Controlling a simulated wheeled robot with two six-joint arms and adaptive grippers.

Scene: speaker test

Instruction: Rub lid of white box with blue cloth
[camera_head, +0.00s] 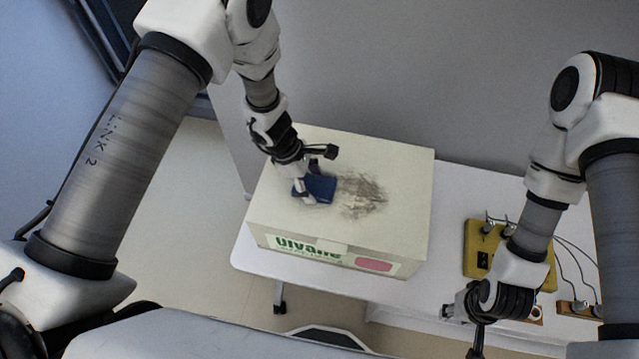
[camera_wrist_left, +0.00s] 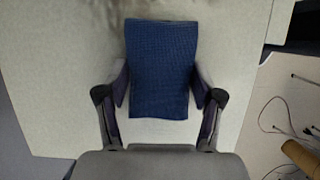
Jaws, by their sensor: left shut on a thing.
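The white box (camera_head: 405,215) stands on the table with its lid upward. A brown-grey smudge (camera_head: 362,196) marks the middle of the lid and partly shows at the top of the left wrist view (camera_wrist_left: 103,12). The folded blue cloth (camera_head: 321,187) is at the left edge of the smudge, over the lid. My left gripper (camera_head: 312,190) is shut on the cloth; in the left wrist view the cloth (camera_wrist_left: 160,70) sits between both fingers. Whether the cloth presses on the lid is hard to tell. My right gripper (camera_head: 462,330) is low at the right, its fingers unclear.
A yellow device (camera_head: 480,262) with cables stands on the white table (camera_head: 455,185) right of the box, beside my right arm. A small wooden block (camera_head: 572,308) with wires lies at the far right. A grey wall is behind the table.

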